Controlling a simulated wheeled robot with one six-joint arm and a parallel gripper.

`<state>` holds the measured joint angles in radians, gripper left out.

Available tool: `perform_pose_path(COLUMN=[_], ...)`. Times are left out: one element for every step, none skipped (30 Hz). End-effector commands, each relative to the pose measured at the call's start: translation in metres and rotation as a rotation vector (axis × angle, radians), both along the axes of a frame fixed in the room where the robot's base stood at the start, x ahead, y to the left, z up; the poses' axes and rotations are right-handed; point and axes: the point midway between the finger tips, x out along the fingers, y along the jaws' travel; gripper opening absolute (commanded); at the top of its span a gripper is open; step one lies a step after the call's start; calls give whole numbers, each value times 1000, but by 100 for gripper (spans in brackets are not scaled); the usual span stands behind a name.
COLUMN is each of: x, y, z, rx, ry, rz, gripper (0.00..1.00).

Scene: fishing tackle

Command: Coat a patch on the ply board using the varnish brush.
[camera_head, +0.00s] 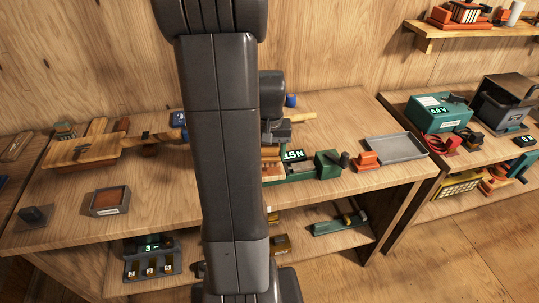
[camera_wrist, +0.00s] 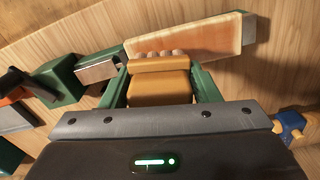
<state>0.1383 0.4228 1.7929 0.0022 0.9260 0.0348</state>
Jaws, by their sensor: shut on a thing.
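My gripper (camera_wrist: 160,82) has its green fingers shut on a tan wooden block, which looks like the varnish brush (camera_wrist: 158,90). Short pale tufts show at the block's far edge, close to a board with a reddish-brown face and pale edges, which looks like the ply board (camera_wrist: 190,38). I cannot tell whether the tufts touch it. In the head view my arm hides most of the gripper and this work spot; a tan piece shows just right of the arm, beside a green device with a lit readout (camera_head: 294,155).
A green block with a metal plate (camera_wrist: 98,68) lies left of the board. On the bench are a grey tray (camera_head: 390,149) at right, a wooden board with pieces on it (camera_head: 75,153) at left, and a small reddish-topped box (camera_head: 108,200). The front left bench is mostly clear.

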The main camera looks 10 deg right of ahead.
Motion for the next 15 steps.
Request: perform_pose_path(x=[1, 1, 1, 1, 1, 1, 1, 1, 1, 2, 2, 2, 2, 2, 2], y=[0, 0, 0, 1, 1, 1, 1, 1, 1, 1, 1, 1, 1, 1, 1], z=[9, 12, 15, 18, 21, 24, 27, 30, 33, 36, 39, 42, 44, 46, 48], rx=[0, 0, 0, 0, 0, 0, 0, 0, 0, 0, 0, 0, 0, 0, 0], ry=[-1, -1, -1, -1, -1, -1, -1, -1, -1, -1, 0, 0, 0, 0, 0], rz=[1, 1, 1, 1, 1, 1, 1, 2, 2, 2, 2, 2, 2, 2, 2], gripper=[31, 31, 31, 31, 31, 31, 31, 31, 31, 31, 31, 31, 31, 31, 31])
